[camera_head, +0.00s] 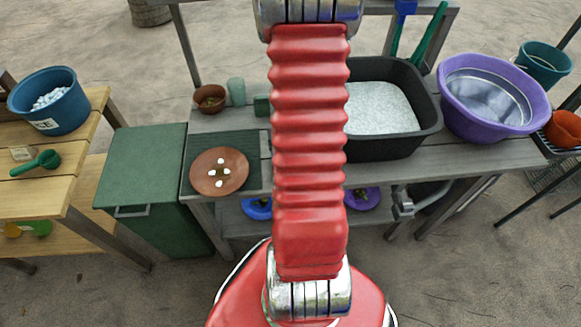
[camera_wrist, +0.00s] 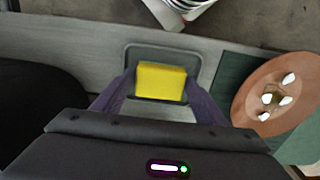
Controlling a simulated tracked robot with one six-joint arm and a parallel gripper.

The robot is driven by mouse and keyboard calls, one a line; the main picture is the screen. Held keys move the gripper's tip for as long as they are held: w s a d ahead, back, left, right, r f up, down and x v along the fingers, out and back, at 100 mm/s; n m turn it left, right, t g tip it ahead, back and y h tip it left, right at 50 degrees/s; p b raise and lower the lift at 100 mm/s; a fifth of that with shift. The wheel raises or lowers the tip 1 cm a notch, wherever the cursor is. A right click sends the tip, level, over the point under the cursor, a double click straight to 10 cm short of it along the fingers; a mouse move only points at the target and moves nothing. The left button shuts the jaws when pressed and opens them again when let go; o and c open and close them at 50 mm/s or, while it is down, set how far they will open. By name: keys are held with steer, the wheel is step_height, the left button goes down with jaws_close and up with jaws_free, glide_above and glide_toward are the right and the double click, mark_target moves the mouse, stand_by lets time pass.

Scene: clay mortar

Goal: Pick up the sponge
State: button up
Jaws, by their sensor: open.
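The yellow sponge (camera_wrist: 161,81) shows in the wrist view, lying in a shallow grey dish (camera_wrist: 135,52) on the grey worktop. My gripper (camera_wrist: 160,88) is open, with one dark purple-grey finger on each side of the sponge in the picture. I cannot tell whether the fingers touch it or how far above it they are. In the head view my red arm covers the middle of the worktop, and neither the sponge nor my gripper can be seen there.
A brown plate (camera_wrist: 250,95) with white pieces lies on a green mat (camera_wrist: 232,72). It also shows in the head view (camera_head: 204,182). In the head view, a black tub (camera_head: 425,125) of pale grains and a purple basin (camera_head: 535,107) stand right of my arm.

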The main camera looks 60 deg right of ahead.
stand_by(0.4)
steer(key=c, duration=0.9)
steer(key=shift+r, duration=0.1)
step_height(320, 180, up, 10)
steer(key=shift+f, duration=0.1)
stand_by(0.6)
